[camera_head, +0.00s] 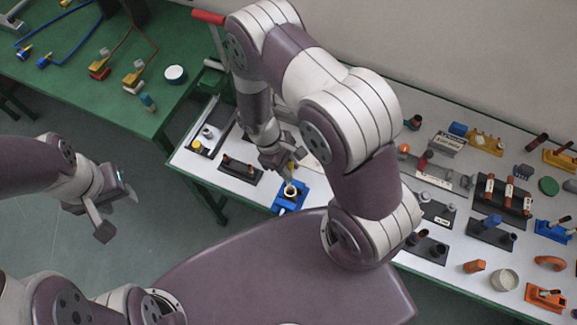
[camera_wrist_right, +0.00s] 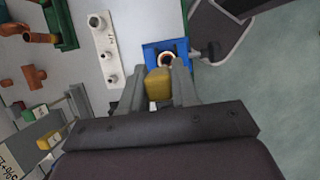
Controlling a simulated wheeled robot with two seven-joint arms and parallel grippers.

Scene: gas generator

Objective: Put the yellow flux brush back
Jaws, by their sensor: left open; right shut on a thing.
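The yellow flux brush (camera_wrist_right: 158,85) is between the fingers of my right gripper (camera_wrist_right: 160,82), which is shut on it. In the head view my right gripper (camera_head: 284,164) points down at the table's front edge, over a blue holder (camera_head: 284,208) with a pale round opening. The holder also shows in the right wrist view (camera_wrist_right: 150,52), just beyond the brush. The brush's lower end is hidden, so I cannot tell whether it is in the opening. My left gripper (camera_head: 119,207) is open and empty over the floor at the left.
The white table (camera_head: 240,192) carries a dark rack (camera_head: 240,170) beside the blue holder and many fittings and holders further right. A green bench (camera_head: 110,100) with hoses stands at back left. My right arm hides the table's middle.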

